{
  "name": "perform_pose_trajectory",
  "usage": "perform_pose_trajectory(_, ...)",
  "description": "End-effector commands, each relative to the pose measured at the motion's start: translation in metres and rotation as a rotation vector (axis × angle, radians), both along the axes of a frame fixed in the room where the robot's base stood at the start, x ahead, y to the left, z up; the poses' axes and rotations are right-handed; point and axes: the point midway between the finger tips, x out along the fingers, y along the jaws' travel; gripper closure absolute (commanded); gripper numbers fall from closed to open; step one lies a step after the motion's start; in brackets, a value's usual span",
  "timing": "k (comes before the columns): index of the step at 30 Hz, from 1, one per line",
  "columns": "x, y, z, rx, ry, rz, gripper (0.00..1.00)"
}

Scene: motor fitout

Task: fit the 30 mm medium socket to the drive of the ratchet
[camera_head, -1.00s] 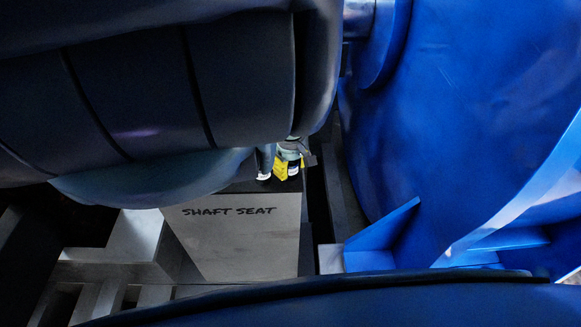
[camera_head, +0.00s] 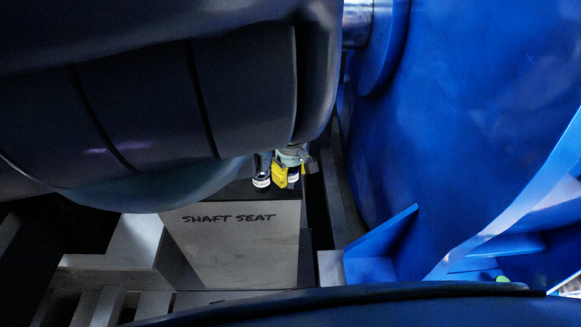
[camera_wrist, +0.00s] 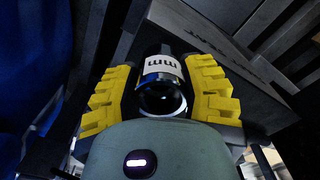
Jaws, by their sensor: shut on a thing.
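My gripper (camera_wrist: 160,98) is shut on a dark, glossy cylindrical socket (camera_wrist: 162,96) in the wrist view. The yellow fingers lie on either side of it. Its white label shows "mm"; the size number is not visible. In the head view my gripper (camera_head: 286,176) is low at the back edge of the shaft seat block, with the socket's pale label (camera_head: 293,177) partly showing beside a yellow finger. A dark upright piece with a white label (camera_head: 262,183) stands just left of the gripper; I cannot tell what it is. I cannot make out the ratchet.
The grey block marked "SHAFT SEAT" (camera_head: 235,245) lies in front of the gripper. A large blue housing (camera_head: 470,130) with a blue rib (camera_head: 385,245) closes off the right side. A narrow dark gap runs between block and housing.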

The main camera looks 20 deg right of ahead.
Motion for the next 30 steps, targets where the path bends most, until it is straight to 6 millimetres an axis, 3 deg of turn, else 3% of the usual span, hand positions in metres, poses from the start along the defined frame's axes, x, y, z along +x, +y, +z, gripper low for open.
perform_pose_trajectory(18, -0.081, 0.021, 0.012, -0.007, 0.006, 0.002, 1.00)
perform_pose_trajectory(30, -0.115, 0.032, 0.013, 0.000, 0.015, 0.005, 1.00)
